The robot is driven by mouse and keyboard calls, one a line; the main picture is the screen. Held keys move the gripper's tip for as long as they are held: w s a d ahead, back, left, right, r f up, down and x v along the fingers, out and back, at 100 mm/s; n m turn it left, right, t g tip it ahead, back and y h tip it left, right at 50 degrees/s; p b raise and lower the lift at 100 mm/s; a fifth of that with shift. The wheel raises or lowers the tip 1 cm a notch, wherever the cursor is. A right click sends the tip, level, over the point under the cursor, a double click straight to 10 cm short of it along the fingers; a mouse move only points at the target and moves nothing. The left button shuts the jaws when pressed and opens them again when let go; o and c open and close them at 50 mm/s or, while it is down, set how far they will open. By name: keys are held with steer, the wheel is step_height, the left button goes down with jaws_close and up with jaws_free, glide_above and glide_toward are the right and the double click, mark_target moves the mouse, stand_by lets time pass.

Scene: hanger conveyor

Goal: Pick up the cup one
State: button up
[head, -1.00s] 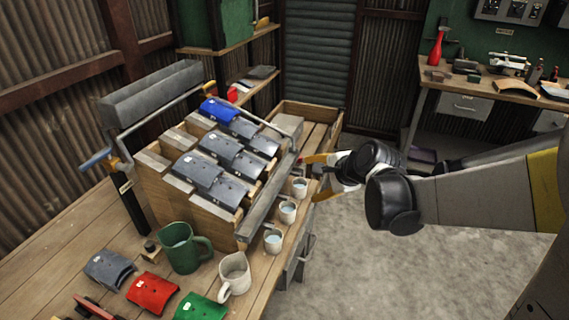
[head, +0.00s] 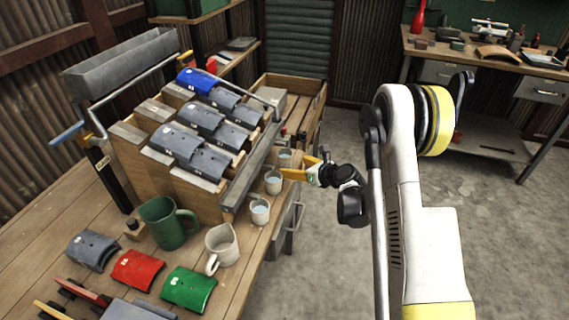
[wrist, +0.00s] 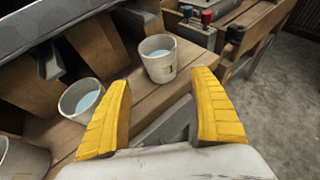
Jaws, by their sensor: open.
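Three small grey-white cups with pale blue insides stand in a row along the bench edge: a far cup (head: 285,158), a middle cup (head: 273,182) and a near cup (head: 260,212). I cannot tell which is cup one. My gripper (head: 297,168) is open and empty, just right of the far and middle cups. In the wrist view, the far cup (wrist: 158,60) stands upright just beyond the gap between my yellow fingertips (wrist: 162,80), apart from them. The middle cup (wrist: 84,99) is left of the left finger; the near cup (wrist: 20,158) is cut off by the frame.
A wooden rack (head: 180,180) with grey and blue curved plates stands left of the cups, its metal rail close beside them. A green mug (head: 166,224) and a white mug (head: 222,244) stand nearer. The floor right of the bench is clear.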

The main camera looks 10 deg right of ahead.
mark_target(289, 162)
steer(key=b+x, duration=0.1)
steer(key=x, duration=0.1)
steer(key=b+x, duration=0.1)
steer(key=x, duration=0.1)
steer(key=b+x, duration=0.1)
steer(key=x, duration=0.2)
steer(key=shift+w+r, duration=0.3)
steer(key=shift+r, duration=0.1)
steer(key=c, duration=1.5)
